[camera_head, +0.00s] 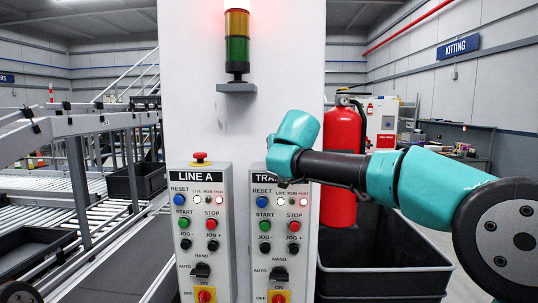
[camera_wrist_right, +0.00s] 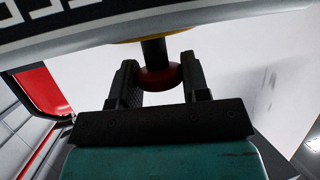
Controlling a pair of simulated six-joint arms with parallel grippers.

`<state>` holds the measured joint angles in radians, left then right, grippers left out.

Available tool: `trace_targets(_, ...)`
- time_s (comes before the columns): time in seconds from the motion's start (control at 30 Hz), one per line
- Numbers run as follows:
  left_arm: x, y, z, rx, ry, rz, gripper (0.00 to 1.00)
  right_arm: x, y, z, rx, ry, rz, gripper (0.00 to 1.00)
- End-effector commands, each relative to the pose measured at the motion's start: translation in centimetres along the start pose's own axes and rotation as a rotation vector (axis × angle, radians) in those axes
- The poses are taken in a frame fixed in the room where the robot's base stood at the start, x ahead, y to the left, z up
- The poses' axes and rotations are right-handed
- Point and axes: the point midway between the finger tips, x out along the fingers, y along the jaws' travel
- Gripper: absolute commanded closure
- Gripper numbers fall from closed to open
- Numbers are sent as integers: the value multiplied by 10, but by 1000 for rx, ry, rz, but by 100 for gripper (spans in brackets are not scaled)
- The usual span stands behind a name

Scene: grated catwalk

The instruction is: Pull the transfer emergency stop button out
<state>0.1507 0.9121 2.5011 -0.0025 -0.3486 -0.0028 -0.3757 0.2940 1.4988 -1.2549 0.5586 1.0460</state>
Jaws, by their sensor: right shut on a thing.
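The transfer control box (camera_head: 258,240), its label partly covered and reading "TRA", is mounted on the white column. Its emergency stop button is hidden behind my right arm in the head view. In the right wrist view the red emergency stop button (camera_wrist_right: 160,77) shows on a dark stem below a yellow collar (camera_wrist_right: 140,40). My right gripper (camera_wrist_right: 156,82) is shut on this button, with one black finger on each side of its head. My left gripper is not in view.
The LINE A box (camera_head: 201,235) with its own red emergency stop button (camera_head: 200,157) stands to the left. A signal tower (camera_head: 237,45) is above. A red fire extinguisher (camera_head: 340,145) and black bin (camera_head: 385,283) are on the right, close to my arm.

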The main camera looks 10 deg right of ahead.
Motion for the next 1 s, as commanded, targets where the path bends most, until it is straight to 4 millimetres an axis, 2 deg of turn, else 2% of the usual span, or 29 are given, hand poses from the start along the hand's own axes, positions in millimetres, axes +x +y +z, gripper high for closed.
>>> trace_targets(0.23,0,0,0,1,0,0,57,-3,-1,-5,0,12,-4,81)
trace_targets(0.27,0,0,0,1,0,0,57,-3,-1,-5,0,12,-4,55)
trace_targets(0.5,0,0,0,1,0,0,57,-2,-1,-4,0,8,-3,32)
trace_targets(0.83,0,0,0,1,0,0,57,-4,-1,-3,0,6,-3,32)
trace_targets(1.0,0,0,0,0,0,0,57,-20,-1,-3,0,8,-4,32)
